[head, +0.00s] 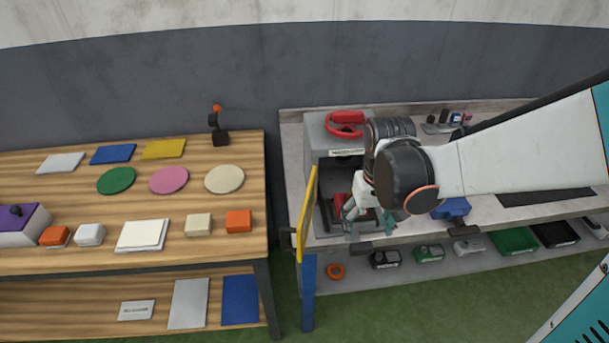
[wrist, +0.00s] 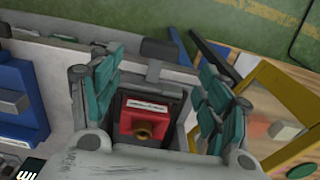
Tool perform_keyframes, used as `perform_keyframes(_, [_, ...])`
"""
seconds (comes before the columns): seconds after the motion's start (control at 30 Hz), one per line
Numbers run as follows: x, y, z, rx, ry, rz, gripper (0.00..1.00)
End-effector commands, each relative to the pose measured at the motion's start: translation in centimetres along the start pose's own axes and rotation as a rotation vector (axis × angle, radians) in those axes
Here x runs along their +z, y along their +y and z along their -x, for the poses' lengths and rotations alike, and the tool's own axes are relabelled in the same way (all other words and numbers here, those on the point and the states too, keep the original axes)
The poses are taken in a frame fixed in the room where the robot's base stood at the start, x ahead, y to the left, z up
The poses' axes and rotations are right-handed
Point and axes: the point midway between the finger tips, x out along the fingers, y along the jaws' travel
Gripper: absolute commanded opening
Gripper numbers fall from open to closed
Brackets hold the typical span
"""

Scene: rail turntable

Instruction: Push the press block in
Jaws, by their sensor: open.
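A red block (wrist: 152,116) with a white label and a brass-coloured knob sits inside a dark recess in the wrist view; it looks like the press block. In the head view, a bit of red (head: 339,200) shows inside the open grey housing (head: 320,128), partly hidden by my gripper. My gripper (head: 357,219) is at the housing's front opening, with its teal fingers spread apart. In the wrist view, the fingers of my gripper (wrist: 162,70) stand to either side of the red block, with nothing between them. I cannot tell whether they touch anything.
A yellow-framed door (head: 306,215) stands open left of the housing, close to my gripper. A red ring-shaped handle (head: 345,120) lies on top of the housing. A blue block (head: 451,208) is to the right. A wooden table (head: 120,205) with plates and blocks stands left, across a gap.

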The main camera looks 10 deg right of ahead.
Motion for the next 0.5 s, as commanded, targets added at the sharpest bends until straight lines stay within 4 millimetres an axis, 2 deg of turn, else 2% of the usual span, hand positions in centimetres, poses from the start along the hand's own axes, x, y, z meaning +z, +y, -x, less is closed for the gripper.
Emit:
perform_keyframes(0.03, [-0.2,0.0,-1.4,0.000,0.000,0.000,0.70])
perform_keyframes(0.2, [-0.1,0.0,-4.7,0.000,0.000,0.000,0.70])
perform_keyframes(0.33, [-0.1,0.0,-6.6,0.000,0.001,0.001,0.70])
perform_keyframes(0.5, [-0.1,0.0,-8.1,0.000,0.001,0.000,0.70])
